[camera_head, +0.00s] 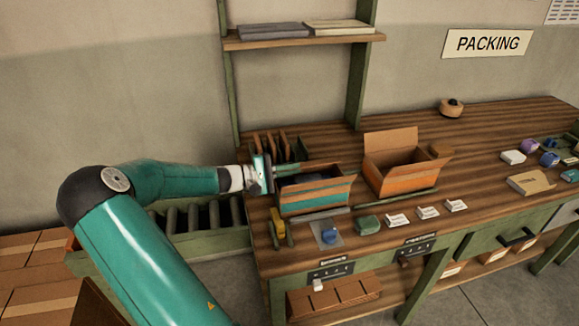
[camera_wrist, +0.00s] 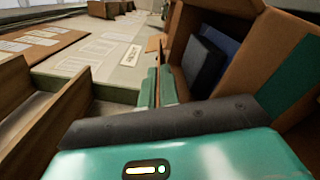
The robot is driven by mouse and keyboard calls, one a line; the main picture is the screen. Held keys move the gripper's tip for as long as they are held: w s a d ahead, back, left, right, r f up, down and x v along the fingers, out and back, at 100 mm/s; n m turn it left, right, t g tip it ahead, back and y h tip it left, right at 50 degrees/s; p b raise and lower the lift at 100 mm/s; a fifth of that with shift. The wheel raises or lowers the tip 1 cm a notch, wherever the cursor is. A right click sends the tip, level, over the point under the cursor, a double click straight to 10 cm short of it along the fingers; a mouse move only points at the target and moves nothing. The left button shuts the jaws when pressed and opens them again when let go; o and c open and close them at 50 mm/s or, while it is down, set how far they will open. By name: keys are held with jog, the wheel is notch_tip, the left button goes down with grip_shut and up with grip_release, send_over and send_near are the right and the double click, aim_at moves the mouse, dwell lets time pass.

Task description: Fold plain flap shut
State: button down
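A brown open-topped box with a teal band (camera_head: 316,199) stands on the bench; its top is open and dark items (camera_wrist: 205,62) lie inside. My gripper (camera_head: 268,174) is at this box's left end, close to its rim. In the wrist view, the two green fingers (camera_wrist: 158,86) stand close together just left of the box opening (camera_wrist: 178,30). A thin brown strip shows between them; I cannot tell whether it is a flap held there. Which flap is the plain one is not clear.
A second open box with an orange band (camera_head: 401,181) stands to the right, its back flap raised. Upright brown dividers (camera_head: 275,146) stand behind my gripper. White cards (camera_head: 428,212) and a green item (camera_head: 367,224) lie in front. A shelf (camera_head: 300,40) hangs above.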

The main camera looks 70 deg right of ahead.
jog(key=shift+f+m, duration=0.15)
jog(key=shift+m, duration=0.15)
jog(key=c, duration=1.6)
grip_release()
jog(key=shift+c, duration=0.2)
jog(key=shift+a+f, duration=0.1)
